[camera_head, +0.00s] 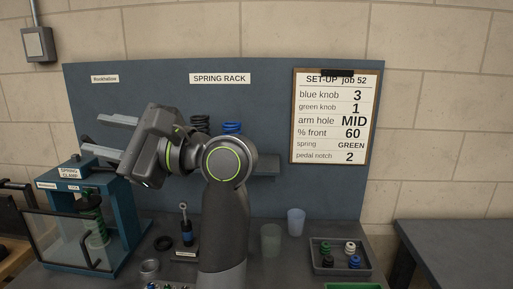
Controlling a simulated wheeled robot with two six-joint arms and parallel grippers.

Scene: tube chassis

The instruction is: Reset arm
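My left gripper (101,136) is raised above the workbench and points left. Its two light grey fingers are apart with nothing between them, in front of the blue-grey back panel and above the blue spring clamp (66,172). My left arm (224,210) comes up from the bottom middle and bends left at the joint with the green ring. It hides part of the bench and of the spring rack. My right gripper is not in view.
The spring clamp holds a green spring (97,232) behind a clear guard (62,241). A dark damper (186,232) stands near the arm. Right of the arm are two cups, a tray of small parts (338,264) and a set-up sheet (336,118) on the panel.

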